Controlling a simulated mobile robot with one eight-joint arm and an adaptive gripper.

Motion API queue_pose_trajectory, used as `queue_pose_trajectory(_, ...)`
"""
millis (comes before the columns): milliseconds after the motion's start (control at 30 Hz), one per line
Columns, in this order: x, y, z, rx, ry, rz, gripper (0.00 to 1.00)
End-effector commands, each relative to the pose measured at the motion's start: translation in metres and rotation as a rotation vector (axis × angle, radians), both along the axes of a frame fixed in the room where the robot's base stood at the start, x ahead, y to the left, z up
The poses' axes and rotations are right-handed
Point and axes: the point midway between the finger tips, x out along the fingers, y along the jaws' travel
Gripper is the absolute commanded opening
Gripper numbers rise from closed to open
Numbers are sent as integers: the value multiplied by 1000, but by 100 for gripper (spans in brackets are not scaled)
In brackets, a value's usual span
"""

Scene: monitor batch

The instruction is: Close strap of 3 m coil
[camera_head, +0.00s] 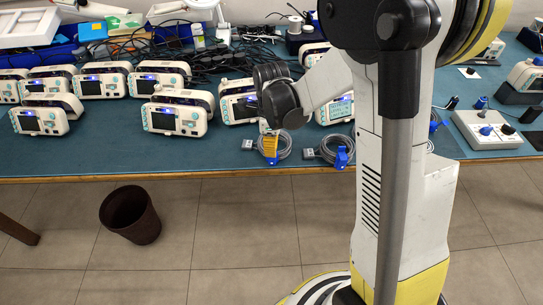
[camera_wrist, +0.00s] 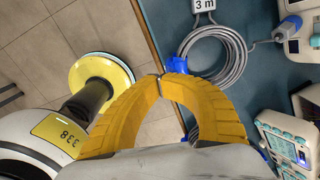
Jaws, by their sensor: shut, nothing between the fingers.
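The 3 m coil (camera_wrist: 238,50) is a loop of grey cable with a white "3 m" tag (camera_wrist: 203,5); in the head view the coil (camera_head: 285,148) lies near the table's front edge. Its blue strap (camera_wrist: 177,65) is on the loop at the table-edge side. My gripper (camera_wrist: 161,77) has yellow fingers, shut and empty, with the tips just beside the strap in the wrist view. In the head view my gripper (camera_head: 270,156) is over the coil's front left part. Whether the tips touch the strap, and whether the strap is open or closed, I cannot tell.
Another grey coil (camera_head: 329,147) with a blue strap lies just to the right. White monitors (camera_head: 174,118) stand in rows behind and left. A brown bin (camera_head: 130,214) stands on the floor. The table's front strip (camera_head: 100,150) is clear at left.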

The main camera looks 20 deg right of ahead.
Motion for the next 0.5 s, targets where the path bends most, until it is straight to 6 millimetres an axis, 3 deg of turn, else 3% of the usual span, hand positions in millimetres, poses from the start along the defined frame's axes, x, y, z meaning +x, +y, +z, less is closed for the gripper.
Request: queue_pose_trajectory(500, 9, -5, 1, 0, 0, -1, 0)
